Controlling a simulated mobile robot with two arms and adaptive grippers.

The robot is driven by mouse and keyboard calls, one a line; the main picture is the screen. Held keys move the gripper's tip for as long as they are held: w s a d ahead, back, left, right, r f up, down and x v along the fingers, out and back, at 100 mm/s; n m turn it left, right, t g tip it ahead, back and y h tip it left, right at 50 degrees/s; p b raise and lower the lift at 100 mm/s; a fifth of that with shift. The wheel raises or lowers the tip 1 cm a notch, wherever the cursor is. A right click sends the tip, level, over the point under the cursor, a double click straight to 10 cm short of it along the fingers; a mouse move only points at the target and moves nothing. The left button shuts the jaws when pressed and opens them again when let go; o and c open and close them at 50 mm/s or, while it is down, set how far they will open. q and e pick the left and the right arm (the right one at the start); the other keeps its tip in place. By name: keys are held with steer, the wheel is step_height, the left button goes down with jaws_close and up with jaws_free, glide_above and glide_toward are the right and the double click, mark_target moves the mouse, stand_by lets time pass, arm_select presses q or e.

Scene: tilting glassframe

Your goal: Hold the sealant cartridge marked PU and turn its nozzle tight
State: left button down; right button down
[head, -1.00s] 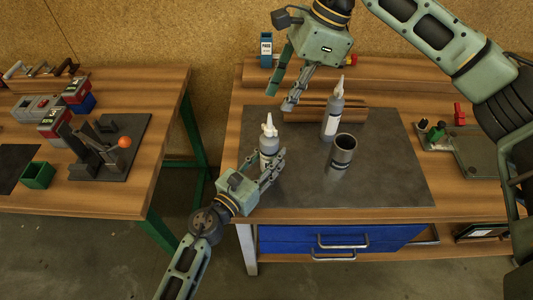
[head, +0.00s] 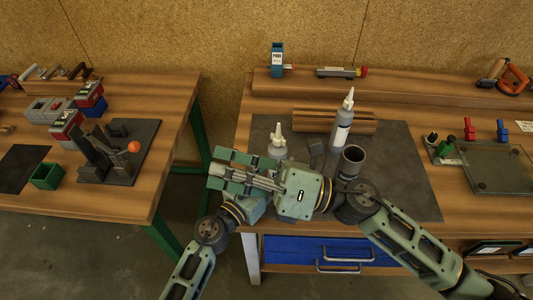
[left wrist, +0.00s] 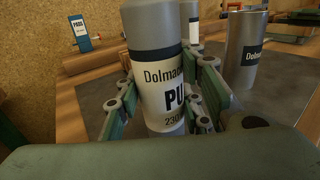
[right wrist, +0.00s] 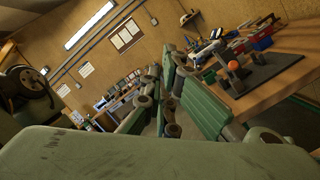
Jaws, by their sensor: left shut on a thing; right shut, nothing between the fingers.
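The grey cartridge marked PU (left wrist: 165,85) stands upright in my left gripper (left wrist: 165,105), which is shut on its body. In the head view, its top and pale nozzle (head: 278,135) show above my right gripper, which hides its lower part. My right gripper (head: 235,178) is shut and empty, stretched leftward in front of the cartridge and apart from the nozzle. It hides most of my left gripper. The right wrist view shows its fingers (right wrist: 165,105) with nothing held. Whether the nozzle is tight cannot be told.
A second cartridge with a nozzle (head: 342,125) stands upright behind, near a brown ribbed block (head: 310,121). A grey metal cup (head: 351,163) stands right of my right gripper. The dark mat (head: 405,190) is clear at right. A side table (head: 160,185) stands left.

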mark_target(278, 133)
steer(key=d+f+m+t+h, duration=0.9)
steer(key=d+m+t, duration=0.25)
steer(key=m, duration=0.65)
steer(key=w+a, duration=0.5)
steer(key=w, duration=0.5)
steer(key=shift+w+r, duration=0.25)
steer(key=shift+w+a+m+t+h, duration=0.15)
steer(key=shift+w+m+t+h, duration=0.25)
steer(key=shift+m+t+h, duration=0.4)
steer(key=shift+w+a+m+t+h, duration=0.35)
steer(key=shift+w+a+h, duration=0.15)
steer(key=shift+w, duration=0.2)
steer(key=shift+w+a+m+t+h, duration=0.3)
steer(key=shift+w+a+m+h, duration=0.15)
steer(key=shift+w, duration=0.2)
